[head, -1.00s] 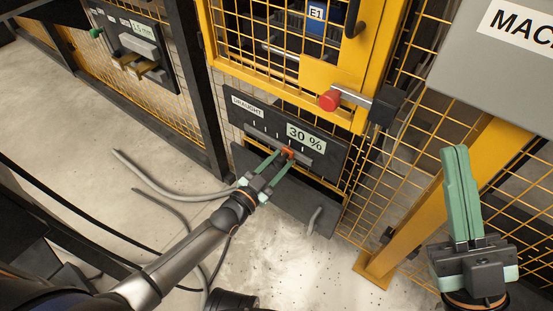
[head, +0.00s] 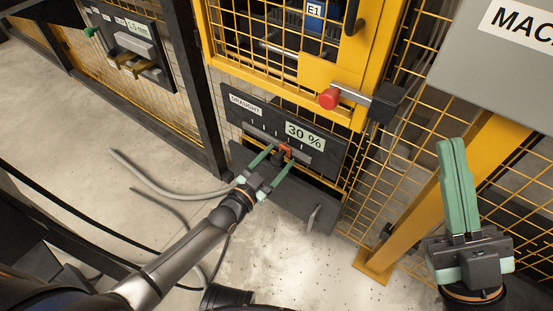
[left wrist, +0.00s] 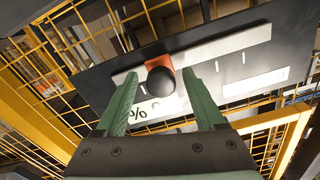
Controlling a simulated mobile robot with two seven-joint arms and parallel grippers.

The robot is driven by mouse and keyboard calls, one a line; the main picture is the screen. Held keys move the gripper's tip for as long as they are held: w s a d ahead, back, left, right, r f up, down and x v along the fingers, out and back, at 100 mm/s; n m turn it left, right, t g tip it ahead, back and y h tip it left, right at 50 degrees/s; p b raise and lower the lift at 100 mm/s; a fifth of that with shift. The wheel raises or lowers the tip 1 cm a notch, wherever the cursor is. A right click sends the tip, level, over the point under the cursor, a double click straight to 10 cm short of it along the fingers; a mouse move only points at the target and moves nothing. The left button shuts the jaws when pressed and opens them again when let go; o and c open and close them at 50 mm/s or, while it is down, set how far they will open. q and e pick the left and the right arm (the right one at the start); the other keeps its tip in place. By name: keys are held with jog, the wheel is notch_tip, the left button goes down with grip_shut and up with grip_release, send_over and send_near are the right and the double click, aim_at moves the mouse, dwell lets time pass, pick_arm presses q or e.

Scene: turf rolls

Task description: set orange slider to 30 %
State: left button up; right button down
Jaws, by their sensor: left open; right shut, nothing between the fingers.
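The orange slider (head: 285,150) sits on a light track of the dark DRAUGHT panel (head: 240,122). A label on the panel reads 30 % (head: 304,136). My left gripper (head: 279,157) is open, with its two green fingers apart on either side of the slider. In the left wrist view the slider shows as an orange block (left wrist: 155,54) with a dark round knob (left wrist: 160,81) between the open fingers (left wrist: 160,85). I see gaps between the knob and both fingers. My right gripper (head: 452,142) is shut and empty, upright at the right, away from the panel.
A red button (head: 329,98) on a yellow door frame is above and right of the panel. Yellow mesh fencing (head: 400,180) surrounds it. A grey box (head: 500,70) is at upper right. Hoses (head: 150,185) lie on the floor at left. Another panel (head: 130,47) stands at upper left.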

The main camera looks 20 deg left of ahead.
pick_arm(q)
jog(key=p+v, duration=0.4)
jog(key=v, duration=0.8)
jog(key=shift+s, duration=0.2)
